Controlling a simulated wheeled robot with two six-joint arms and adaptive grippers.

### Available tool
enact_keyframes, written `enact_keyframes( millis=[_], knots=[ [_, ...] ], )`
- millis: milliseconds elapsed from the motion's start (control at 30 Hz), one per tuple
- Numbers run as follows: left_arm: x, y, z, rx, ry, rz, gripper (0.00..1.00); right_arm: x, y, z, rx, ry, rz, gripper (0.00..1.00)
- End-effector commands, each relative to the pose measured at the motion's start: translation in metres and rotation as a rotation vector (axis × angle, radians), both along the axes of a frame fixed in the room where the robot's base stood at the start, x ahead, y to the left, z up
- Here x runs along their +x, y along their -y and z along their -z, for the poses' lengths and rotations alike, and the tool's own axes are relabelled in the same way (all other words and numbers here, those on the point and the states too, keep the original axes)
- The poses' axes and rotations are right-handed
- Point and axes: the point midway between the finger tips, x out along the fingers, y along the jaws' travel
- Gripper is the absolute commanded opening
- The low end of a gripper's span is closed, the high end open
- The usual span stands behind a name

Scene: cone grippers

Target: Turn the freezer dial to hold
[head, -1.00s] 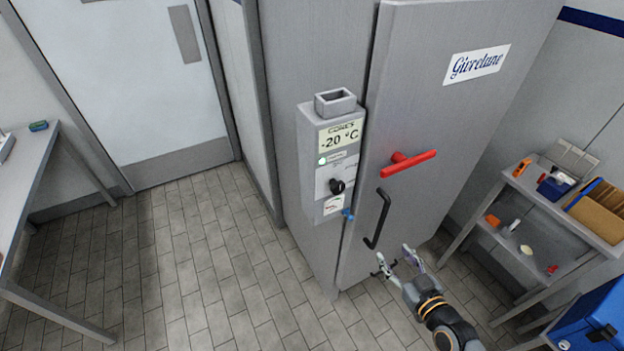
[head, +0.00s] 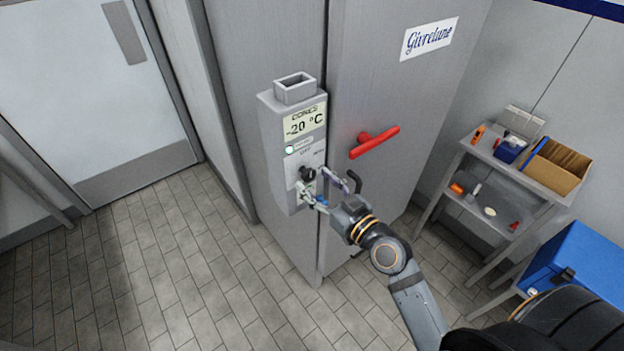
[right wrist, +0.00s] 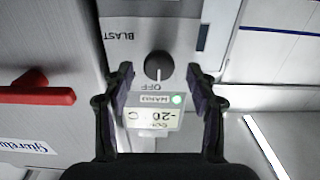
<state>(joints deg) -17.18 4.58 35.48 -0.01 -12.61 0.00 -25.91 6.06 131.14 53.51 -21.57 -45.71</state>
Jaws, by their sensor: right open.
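The black freezer dial (head: 307,173) is on the front of the grey control box (head: 281,190), below the "-20 °C" display (head: 303,121). In the right wrist view the dial (right wrist: 159,67) has a white pointer line towards the word OFF. My right gripper (head: 314,190) is at the box front by the dial. Its fingers are open and lie either side of the dial in the right wrist view, apart from it. My left gripper is not in view.
A red handle (head: 374,142) sticks out of the freezer door (head: 390,100) right of the box. A shelf unit (head: 470,147) with small items and a blue case (head: 580,262) stand at the right. The tiled floor at left is clear.

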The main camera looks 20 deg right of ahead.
Motion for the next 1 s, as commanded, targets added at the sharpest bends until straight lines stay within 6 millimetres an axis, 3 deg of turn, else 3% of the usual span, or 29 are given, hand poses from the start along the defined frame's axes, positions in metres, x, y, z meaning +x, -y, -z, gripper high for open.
enact_keyframes(
  millis=[167,467,867,1000],
  knots=[
    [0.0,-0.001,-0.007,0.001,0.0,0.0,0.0,0.017,-0.006,-0.001,0.0,-0.002,0.001,0.58],
    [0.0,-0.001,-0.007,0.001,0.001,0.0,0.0,0.019,-0.007,0.001,-0.002,-0.002,-0.001,0.58],
    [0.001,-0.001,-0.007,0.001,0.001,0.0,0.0,0.019,-0.007,0.001,-0.002,-0.002,0.0,0.04],
    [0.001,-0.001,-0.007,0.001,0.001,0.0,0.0,0.019,-0.007,0.001,0.003,-0.004,0.0,0.03]
  ],
)
